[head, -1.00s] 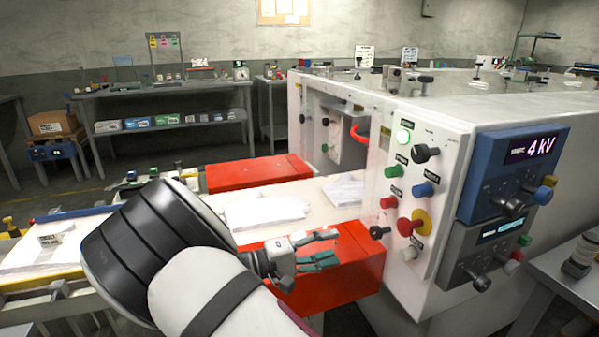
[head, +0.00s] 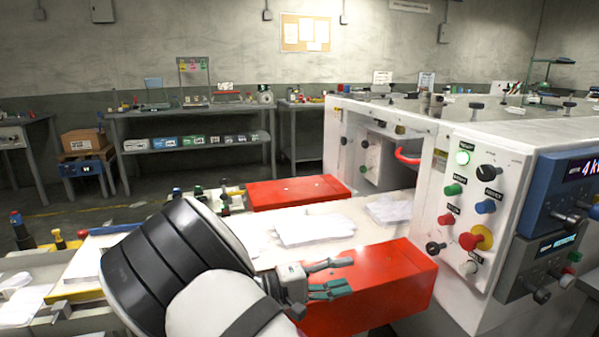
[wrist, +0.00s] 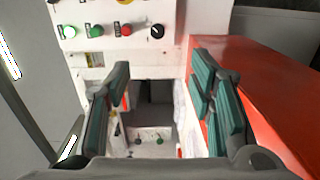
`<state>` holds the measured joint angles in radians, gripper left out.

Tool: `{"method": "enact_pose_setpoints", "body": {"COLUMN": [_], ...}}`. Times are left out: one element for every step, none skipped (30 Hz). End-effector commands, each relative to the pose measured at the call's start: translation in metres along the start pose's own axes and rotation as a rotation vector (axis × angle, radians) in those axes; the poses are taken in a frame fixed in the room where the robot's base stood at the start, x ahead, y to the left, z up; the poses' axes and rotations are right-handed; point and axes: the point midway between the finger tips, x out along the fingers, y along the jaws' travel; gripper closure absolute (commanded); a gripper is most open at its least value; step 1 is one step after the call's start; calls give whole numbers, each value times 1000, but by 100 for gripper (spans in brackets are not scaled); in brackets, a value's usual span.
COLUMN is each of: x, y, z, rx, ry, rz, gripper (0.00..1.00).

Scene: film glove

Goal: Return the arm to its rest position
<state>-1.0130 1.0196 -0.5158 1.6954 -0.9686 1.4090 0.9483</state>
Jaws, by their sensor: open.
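My gripper (head: 333,277) is open and empty, with its green-padded fingers apart in front of the near red block (head: 390,290) in the head view. In the wrist view my gripper (wrist: 160,105) has a finger on each side, with nothing held between them. Beyond the fingers the wrist view shows the white machine's panel (wrist: 185,58) and the red block (wrist: 265,85) at right. My arm is extended from the lower middle of the head view toward the machine. The gap between the gripper and the red block cannot be told.
The white machine (head: 480,140) with buttons and knobs stands at right. White film gloves (head: 312,228) lie on the conveyor between the near red block and the far red block (head: 295,192). Side tables with boxes stand at the back wall.

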Motion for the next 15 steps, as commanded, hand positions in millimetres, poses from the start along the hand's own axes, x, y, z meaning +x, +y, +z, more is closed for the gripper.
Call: {"method": "enact_pose_setpoints", "body": {"x": [5, 7, 9, 10, 12, 15, 17, 20, 22, 25, 27, 31, 33, 36, 40], "y": [3, 4, 5, 6, 8, 9, 11, 12, 14, 16, 18, 21, 23, 25, 28], "z": [3, 5, 7, 9, 11, 13, 16, 18, 22, 25, 28, 33, 36, 40, 46], "rx": [0, -3, -5, -7, -9, -11, -12, -14, -18, -20, -22, -25, -28, -30, -33], "ry": [-17, -25, -34, -41, -50, -62, -72, -83, -97, -108, -121, -138, -151, -165, -184], "rz": [-13, -22, -33, -41, -50, -64, -74, -87, -103, -117, -132, -155, -172, -190, -216], "gripper": [51, 51, 51, 51, 51, 51, 51, 51, 51, 51, 51, 51, 51, 51, 51]}}
